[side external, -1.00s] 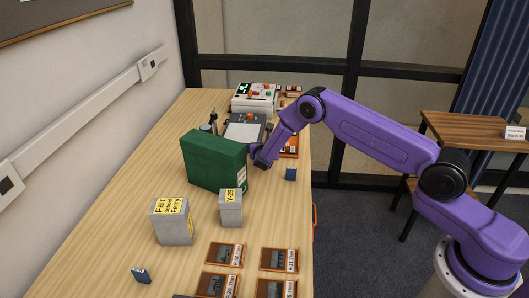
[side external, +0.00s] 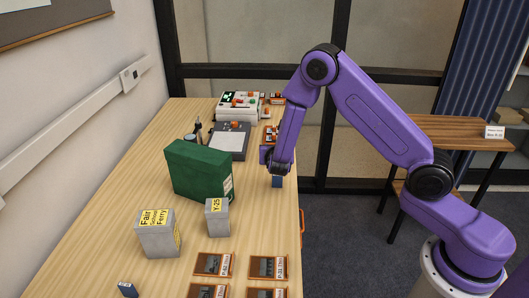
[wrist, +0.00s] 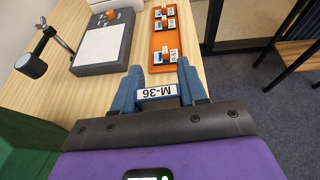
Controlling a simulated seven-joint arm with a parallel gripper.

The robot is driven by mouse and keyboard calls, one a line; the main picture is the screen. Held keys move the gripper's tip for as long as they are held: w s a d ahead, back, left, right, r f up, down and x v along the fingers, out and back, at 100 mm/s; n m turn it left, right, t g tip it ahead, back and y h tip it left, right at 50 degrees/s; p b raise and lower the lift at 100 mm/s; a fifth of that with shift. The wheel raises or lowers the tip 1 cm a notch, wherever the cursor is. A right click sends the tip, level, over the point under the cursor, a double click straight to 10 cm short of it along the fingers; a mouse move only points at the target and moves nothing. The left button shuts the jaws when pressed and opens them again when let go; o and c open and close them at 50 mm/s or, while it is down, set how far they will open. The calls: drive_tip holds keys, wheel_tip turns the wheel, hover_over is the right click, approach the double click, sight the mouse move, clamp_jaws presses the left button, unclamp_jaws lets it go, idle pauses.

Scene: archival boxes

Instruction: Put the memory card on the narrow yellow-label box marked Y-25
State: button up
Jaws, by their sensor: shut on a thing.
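A small blue card (side external: 277,182) stands upright near the right edge of the table, with my gripper (side external: 277,168) above it and closed around its top. I cannot tell whether the card touches the table. The narrow grey box (side external: 217,220) marked Y-25 on a yellow label stands upright, nearer the camera and left of my gripper. Its top looks empty.
A large green box (side external: 195,172) stands left of my gripper, behind the Y-25 box. A wider grey yellow-label box (side external: 157,237) stands left of Y-25. Another blue card (side external: 128,289) stands at the front. Several framed items (side external: 213,264) lie at front right.

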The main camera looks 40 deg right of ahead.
drive_tip(key=s+a+r+n+t+y, duration=0.2)
drive_tip(key=s+a+r+n+y, duration=0.2)
drive_tip(key=s+a+r, duration=0.45)
drive_tip(key=s+a+r+n+t+y, duration=0.1)
drive_tip(key=s+a+r+n+y, duration=0.35)
drive_tip(key=a, duration=0.65)
hover_over(212, 200)
drive_tip(key=f, duration=1.1)
drive_tip(key=shift+s+d+f, duration=0.1)
drive_tip(key=shift+s, duration=0.25)
drive_tip(key=shift+w+f, duration=0.3)
drive_tip(key=shift+f, duration=1.6)
drive_tip(key=shift+f, duration=0.1)
drive_tip(key=o, duration=1)
drive_tip(key=shift+o, duration=0.2)
